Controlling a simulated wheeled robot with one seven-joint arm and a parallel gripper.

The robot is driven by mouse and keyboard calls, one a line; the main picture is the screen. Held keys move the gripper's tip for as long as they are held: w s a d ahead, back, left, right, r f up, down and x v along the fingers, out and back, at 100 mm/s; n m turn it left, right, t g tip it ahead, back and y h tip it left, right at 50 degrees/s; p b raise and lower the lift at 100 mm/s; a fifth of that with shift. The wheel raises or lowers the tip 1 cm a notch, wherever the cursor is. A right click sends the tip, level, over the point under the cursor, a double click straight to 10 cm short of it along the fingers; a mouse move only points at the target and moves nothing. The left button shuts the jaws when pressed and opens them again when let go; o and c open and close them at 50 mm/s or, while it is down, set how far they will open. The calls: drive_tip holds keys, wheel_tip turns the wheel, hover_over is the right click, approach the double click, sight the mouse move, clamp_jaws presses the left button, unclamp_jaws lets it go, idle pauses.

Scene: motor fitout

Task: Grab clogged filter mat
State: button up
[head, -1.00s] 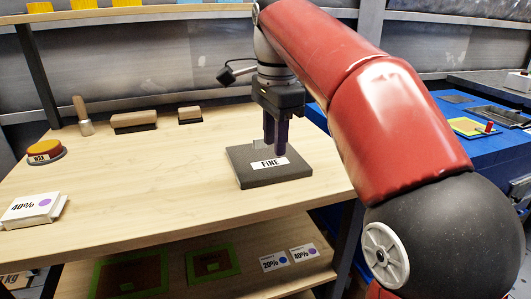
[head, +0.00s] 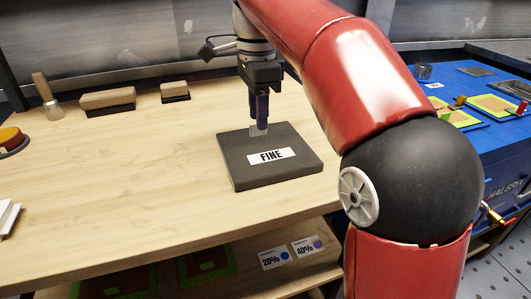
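A dark grey square filter mat (head: 240,165) with a white label reading "FINE" lies flat on the wooden bench. My gripper (head: 259,124) points down over the mat's far edge. A small translucent grey piece (head: 258,131) shows at the fingertips, standing at the mat's back part. The fingers look close together from this side, and I cannot tell whether they are closed on that piece. No other mat marked as clogged can be made out.
A brush (head: 47,97) and two wooden-backed blocks (head: 107,100) (head: 174,91) stand along the bench's back. A red-orange round item (head: 12,140) is at left. A lower shelf holds cards reading 20% and 40% (head: 308,250). A blue workbench (head: 470,80) with green-framed items stands right.

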wheel_tip(320, 180, down, 2)
drive_tip(key=shift+f, duration=0.25)
clamp_jaws()
drive_tip(key=shift+r, duration=0.1)
